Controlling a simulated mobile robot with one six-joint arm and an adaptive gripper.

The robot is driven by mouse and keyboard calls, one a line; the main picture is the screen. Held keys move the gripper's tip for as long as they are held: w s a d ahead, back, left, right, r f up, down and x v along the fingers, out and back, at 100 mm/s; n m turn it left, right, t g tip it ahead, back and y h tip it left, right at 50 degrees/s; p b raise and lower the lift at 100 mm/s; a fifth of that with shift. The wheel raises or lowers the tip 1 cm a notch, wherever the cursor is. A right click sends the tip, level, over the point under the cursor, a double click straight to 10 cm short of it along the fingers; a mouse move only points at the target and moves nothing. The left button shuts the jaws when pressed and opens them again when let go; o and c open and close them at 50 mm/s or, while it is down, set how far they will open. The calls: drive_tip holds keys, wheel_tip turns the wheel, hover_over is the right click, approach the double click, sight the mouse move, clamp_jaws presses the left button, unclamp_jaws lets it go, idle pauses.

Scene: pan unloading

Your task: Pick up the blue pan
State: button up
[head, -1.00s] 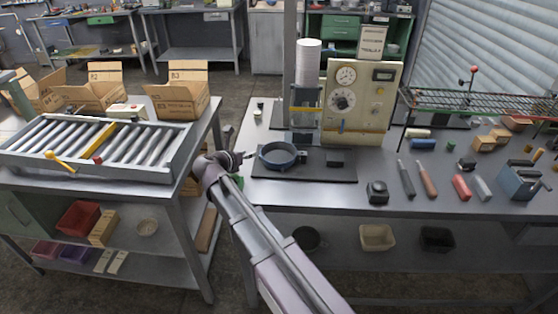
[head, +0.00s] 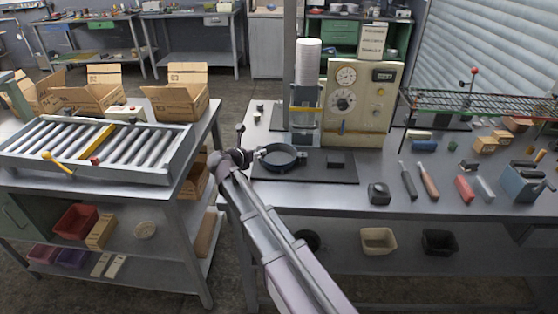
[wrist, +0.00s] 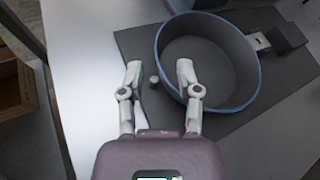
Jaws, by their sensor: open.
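The blue pan (head: 280,168) is round and open-topped. It stands upright on a dark mat (head: 310,176) at the left of the right-hand bench. In the wrist view the pan (wrist: 228,62) fills the upper right. My gripper (wrist: 158,70) is open, fingers apart, at the pan's near left side. The right finger overlaps the pan's left wall in the picture and the left finger is outside it. I cannot tell their heights or whether they touch. A small grey piece shows between the fingers. In the head view my gripper (head: 252,154) is left of the pan.
A gauge panel (head: 362,103) and a white cylinder (head: 309,62) stand behind. Tools and a black device (head: 378,193) lie to the right. A roller table (head: 95,150) stands left, across a gap.

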sight(283, 157)
drive_tip(key=shift+b+x, duration=0.55)
drive_tip(key=shift+x, duration=1.25)
clamp_jaws()
